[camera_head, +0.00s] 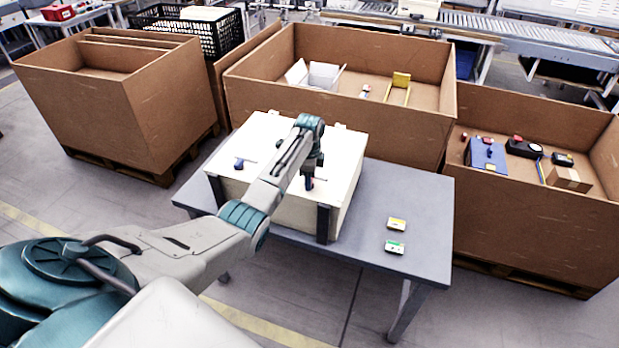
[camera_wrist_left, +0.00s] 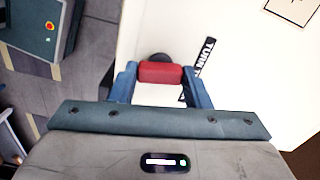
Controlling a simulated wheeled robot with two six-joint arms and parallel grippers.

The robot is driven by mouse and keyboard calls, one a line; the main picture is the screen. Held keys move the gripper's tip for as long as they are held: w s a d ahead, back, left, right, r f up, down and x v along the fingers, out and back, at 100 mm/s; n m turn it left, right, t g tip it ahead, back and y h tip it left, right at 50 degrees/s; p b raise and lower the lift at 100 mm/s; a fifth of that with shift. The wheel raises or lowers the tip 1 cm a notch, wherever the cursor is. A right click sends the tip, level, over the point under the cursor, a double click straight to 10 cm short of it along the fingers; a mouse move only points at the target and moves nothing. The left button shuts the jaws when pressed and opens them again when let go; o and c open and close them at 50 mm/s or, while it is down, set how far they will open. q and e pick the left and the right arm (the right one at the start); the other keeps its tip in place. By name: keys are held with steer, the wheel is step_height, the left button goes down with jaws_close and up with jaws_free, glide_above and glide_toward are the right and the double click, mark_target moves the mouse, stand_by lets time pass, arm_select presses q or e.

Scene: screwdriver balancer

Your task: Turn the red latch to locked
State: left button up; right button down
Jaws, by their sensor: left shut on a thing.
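The red latch (camera_wrist_left: 160,72) is a small red bar in the left wrist view. A dark round part shows just beyond it, and a black label (camera_wrist_left: 204,55) with partly covered white lettering is beside it. My left gripper (camera_wrist_left: 160,84) has its two blue fingers against the ends of the bar, shut on it. In the head view my left gripper (camera_head: 310,183) points down at the top of a cream-white box (camera_head: 262,140), and the latch is hidden there. My right gripper is in neither view.
The box stands on a grey table (camera_head: 415,190). A blue handle (camera_head: 240,163) is on the box's left part. A yellow card (camera_head: 397,224) and a green card (camera_head: 395,247) lie at the table's right. Large cardboard bins (camera_head: 340,120) stand behind and right.

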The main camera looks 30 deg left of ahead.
arm_select(q)
steer(key=shift+m, duration=1.1)
steer(key=o, duration=1)
steer(key=shift+r, duration=0.1)
step_height(320, 180, up, 11)
steer(key=b, duration=0.4)
steer(key=shift+f, duration=0.25)
